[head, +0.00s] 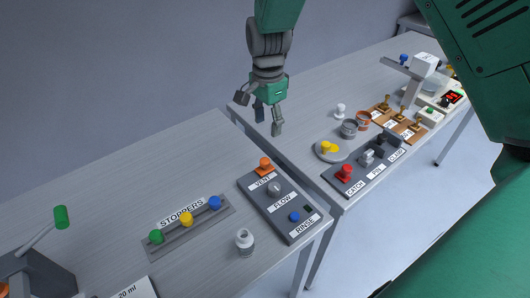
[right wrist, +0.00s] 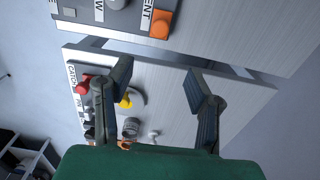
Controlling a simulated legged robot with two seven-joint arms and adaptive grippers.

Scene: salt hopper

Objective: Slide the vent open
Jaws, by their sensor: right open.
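The vent slider has an orange knob (head: 265,164) at the far end of a dark control panel (head: 270,207), beside the label VENT. In the right wrist view the orange knob (right wrist: 160,24) shows at the top, beyond the fingertips. My right gripper (head: 268,118) is open and empty, with its fingers pointing down. It hangs above the tables near the gap between them, apart from the knob. In the right wrist view its two fingers (right wrist: 160,82) are spread wide with nothing between them. My left gripper is not in view.
The same panel has a white flow knob (head: 275,187) and a blue rinse button (head: 295,216). A stopper rack (head: 187,227) stands to the left, with a small white bottle (head: 245,241) nearby. The right table holds a catch, pin and clamp panel (head: 363,167), a yellow-knobbed dish (head: 330,150) and stamps.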

